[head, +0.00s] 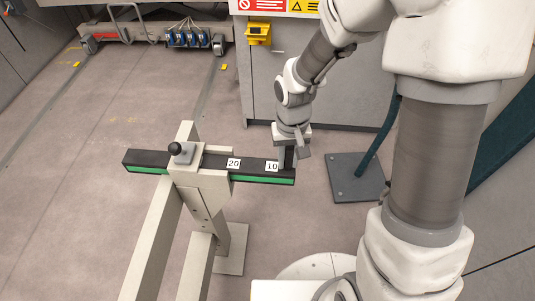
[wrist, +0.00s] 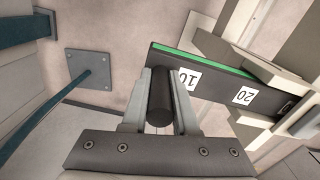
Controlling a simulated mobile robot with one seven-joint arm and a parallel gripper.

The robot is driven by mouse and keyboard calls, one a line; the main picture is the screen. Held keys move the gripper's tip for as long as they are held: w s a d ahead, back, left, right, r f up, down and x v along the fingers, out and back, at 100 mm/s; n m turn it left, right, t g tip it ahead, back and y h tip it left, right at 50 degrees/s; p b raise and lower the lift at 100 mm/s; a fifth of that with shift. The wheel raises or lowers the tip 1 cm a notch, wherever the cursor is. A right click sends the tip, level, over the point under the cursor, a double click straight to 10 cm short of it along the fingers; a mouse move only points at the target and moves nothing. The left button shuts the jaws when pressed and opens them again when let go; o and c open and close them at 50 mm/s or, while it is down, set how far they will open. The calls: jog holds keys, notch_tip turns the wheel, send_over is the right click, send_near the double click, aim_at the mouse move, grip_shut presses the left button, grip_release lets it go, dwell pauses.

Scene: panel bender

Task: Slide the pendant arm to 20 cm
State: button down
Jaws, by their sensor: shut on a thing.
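The pendant arm (head: 148,162) is a dark horizontal bar with a green stripe, running through a beige sleeve on a post. Labels 20 (head: 233,163) and 10 (head: 272,166) show on it to the right of the sleeve, with 20 nearer the sleeve. A black knob (head: 176,149) on a grey block sits on top of the sleeve. My gripper (head: 287,150) is at the bar's right end. In the wrist view my gripper (wrist: 159,100) is shut on a dark upright handle (wrist: 160,96) at the bar's end.
The beige post (head: 222,235) and its slanting rails stand in front. A grey cabinet (head: 350,95) with a yellow box (head: 258,33) is behind my gripper. A dark floor plate (head: 352,180) with a hose is to the right. The floor left of the bar is clear.

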jog(key=shift+d, duration=0.55)
jog(key=c, duration=0.7)
grip_release()
notch_tip(320, 180, up, 18)
jog(key=p, duration=0.5)
jog(key=shift+f, duration=0.25)
